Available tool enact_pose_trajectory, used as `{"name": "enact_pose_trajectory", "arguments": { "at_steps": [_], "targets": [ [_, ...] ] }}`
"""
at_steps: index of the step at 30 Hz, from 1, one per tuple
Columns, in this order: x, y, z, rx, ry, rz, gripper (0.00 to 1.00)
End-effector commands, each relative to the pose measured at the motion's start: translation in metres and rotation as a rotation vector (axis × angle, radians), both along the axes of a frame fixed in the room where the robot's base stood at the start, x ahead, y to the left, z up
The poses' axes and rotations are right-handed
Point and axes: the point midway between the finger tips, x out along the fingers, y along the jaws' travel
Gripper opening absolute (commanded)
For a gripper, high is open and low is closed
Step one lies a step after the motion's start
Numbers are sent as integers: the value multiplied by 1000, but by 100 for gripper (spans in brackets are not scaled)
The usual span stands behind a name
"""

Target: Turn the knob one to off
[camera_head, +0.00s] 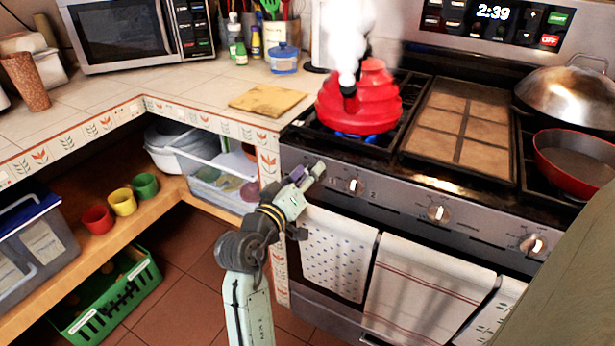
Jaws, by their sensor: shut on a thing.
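My gripper (314,172) is at the left end of the stove's front panel (395,198). Its fingers are shut on the leftmost knob, which is mostly hidden behind them, so its angle cannot be read. Three other knobs show to the right: a near one (353,186), a middle one (438,213) and a far right one (533,244). A blue flame (358,137) burns on the left burner under a red kettle (362,103), and white steam rises from the kettle.
A red pan (575,160) and a lidded metal pan (568,92) stand on the right burners. Towels (425,290) hang from the oven front below the panel. A wooden board (267,100) lies on the counter left of the stove. Tiled floor (190,240) is open at lower left.

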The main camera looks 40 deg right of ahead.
Motion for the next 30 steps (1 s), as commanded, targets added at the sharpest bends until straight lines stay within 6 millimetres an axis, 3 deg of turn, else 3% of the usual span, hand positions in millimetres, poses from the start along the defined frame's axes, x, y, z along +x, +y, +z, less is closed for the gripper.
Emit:
{"name": "enact_pose_trajectory", "arguments": {
  "at_steps": [21,30],
  "targets": [
    [-5,-2,-1,209,-510,-1,11],
    [-7,-3,1,266,-642,-2,11]
  ]
}}
